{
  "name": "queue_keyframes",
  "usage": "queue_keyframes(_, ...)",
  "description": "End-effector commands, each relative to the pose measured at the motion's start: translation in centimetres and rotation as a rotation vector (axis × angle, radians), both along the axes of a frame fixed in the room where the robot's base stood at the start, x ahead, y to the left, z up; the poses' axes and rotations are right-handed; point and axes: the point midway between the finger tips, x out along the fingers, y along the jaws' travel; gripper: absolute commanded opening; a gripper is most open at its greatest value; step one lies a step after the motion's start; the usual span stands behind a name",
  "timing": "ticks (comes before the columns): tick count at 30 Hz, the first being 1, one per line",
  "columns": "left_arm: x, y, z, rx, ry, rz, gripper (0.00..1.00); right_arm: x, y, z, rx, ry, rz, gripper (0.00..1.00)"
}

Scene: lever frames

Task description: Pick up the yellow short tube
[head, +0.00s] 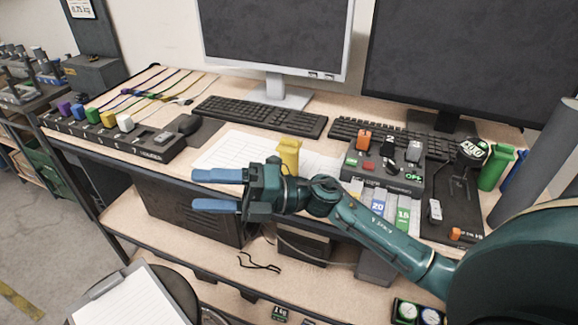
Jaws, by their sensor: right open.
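A yellow short tube (289,154) stands upright on the desk, near its front edge and in front of the keyboards. Its lower part is hidden behind my right gripper and wrist. My right gripper (218,190) has two blue fingers that point left and are spread apart with nothing between them. It is just in front of the desk edge, to the left of and nearer than the tube. I cannot tell the exact gap between the wrist and the tube. My left gripper is not in view.
A control box (385,170) with levers stands right of the tube, and a row of coloured levers (110,130) stands at the left. Two keyboards (262,117) and two monitors are behind. A green tube (496,167) stands at the right. White paper (232,150) lies flat left of the tube.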

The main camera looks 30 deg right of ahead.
Motion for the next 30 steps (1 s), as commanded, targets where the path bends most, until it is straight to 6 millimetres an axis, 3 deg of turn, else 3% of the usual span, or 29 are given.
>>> queue_keyframes(5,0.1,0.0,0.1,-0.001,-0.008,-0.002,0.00,1.2,-2.2,0.0,-0.508,-0.348,0.193,0.68)
queue_keyframes(8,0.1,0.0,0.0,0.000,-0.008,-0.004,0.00,2.8,-5.9,-0.2,-0.816,-0.462,0.259,0.68)
queue_keyframes(12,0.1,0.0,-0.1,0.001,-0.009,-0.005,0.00,5.3,-12.9,1.1,-1.216,-0.512,0.293,0.68)
queue_keyframes(15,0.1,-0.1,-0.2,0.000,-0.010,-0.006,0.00,6.3,-17.5,2.7,-1.424,-0.490,0.287,0.68)
queue_keyframes(18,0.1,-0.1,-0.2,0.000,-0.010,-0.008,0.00,6.6,-20.6,4.1,-1.556,-0.455,0.274,0.68)
queue_keyframes(23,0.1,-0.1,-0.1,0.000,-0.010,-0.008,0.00,6.8,-22.4,4.5,-1.635,-0.423,0.268,0.68)
queue_keyframes(30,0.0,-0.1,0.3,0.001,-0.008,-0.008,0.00,8.0,-21.3,0.6,-1.634,-0.421,0.270,0.68)
